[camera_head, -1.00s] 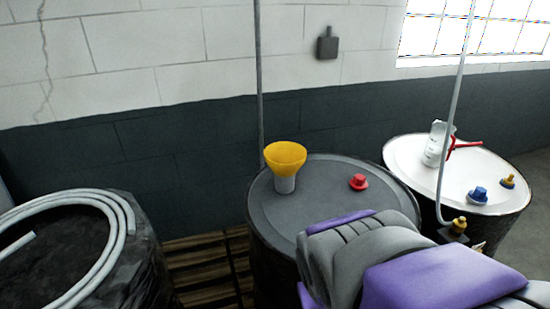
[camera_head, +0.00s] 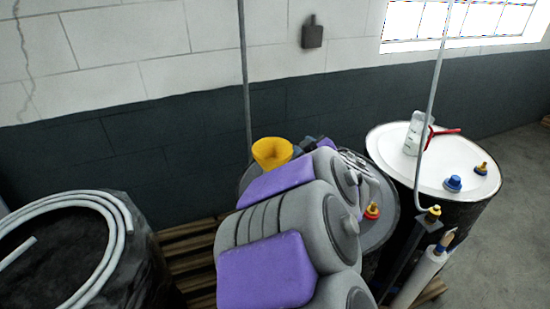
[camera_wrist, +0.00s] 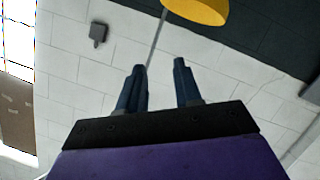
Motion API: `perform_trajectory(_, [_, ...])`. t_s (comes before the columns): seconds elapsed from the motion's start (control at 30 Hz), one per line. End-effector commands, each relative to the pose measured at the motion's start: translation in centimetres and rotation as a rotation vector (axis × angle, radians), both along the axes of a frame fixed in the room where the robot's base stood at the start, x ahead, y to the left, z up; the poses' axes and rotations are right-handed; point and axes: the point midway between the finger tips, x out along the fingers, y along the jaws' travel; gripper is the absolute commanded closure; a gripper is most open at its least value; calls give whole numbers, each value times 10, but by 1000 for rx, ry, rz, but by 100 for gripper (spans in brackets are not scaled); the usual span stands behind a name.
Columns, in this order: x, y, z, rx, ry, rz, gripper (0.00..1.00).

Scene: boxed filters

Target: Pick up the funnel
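The yellow funnel (camera_head: 272,152) stands on the dark drum (camera_head: 380,236), near its back left edge. My arm hides the lower part of the funnel and most of the drum top. In the wrist view the funnel's yellow cone (camera_wrist: 200,10) shows at the top edge, beyond my fingertips. My gripper (camera_wrist: 160,78) has its two blue-grey fingers apart with nothing between them. In the head view the gripper end is dark and mostly hidden behind my arm, just right of the funnel.
A white-topped drum (camera_head: 390,145) at the right holds a white bottle (camera_head: 413,134), a red-handled tool (camera_head: 444,131) and small caps. A red and yellow cap (camera_head: 372,210) is on the dark drum. A coiled hose (camera_head: 122,215) lies at left. A thin vertical pipe (camera_head: 244,80) stands behind the funnel.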

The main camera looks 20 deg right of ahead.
Motion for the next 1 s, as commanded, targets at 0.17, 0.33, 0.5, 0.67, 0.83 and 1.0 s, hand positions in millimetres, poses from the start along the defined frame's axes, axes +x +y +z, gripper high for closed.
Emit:
perform_trajectory(0.17, [2,21,-24,54,28,191,66])
perform_trajectory(0.33, [-4,38,-39,116,53,303,66])
perform_trajectory(0.5, [1,46,-48,137,60,340,66])
perform_trajectory(0.67, [27,53,-60,136,61,342,66])
perform_trajectory(0.83, [58,60,-72,135,61,339,66])
perform_trajectory(1.0, [86,67,-82,134,58,338,66])
